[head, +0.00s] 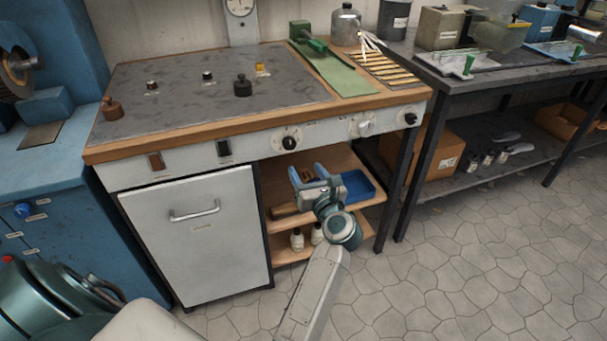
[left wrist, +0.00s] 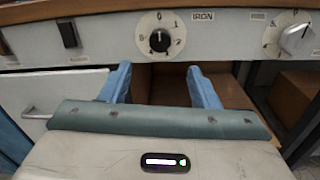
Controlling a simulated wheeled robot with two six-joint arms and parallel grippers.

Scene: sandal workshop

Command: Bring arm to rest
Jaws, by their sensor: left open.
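My left gripper (head: 308,175) is in front of the open shelves of the workbench, below its control panel, with blue fingers spread apart and nothing between them. In the left wrist view its two fingers (left wrist: 158,85) point toward the bench front, below a dial marked IRON (left wrist: 160,41). The forearm reaches up from the bottom of the head view. At the lower left of the head view a teal and white part of my own body shows. My right gripper is not in view.
The workbench (head: 130,140) has a wooden edge and a grey top with small weights. A closed white door (head: 195,235) is left of the shelves. A blue tray (head: 358,187) sits on the upper shelf. A dark table (head: 480,75) stands right. Tiled floor (head: 450,270) is clear.

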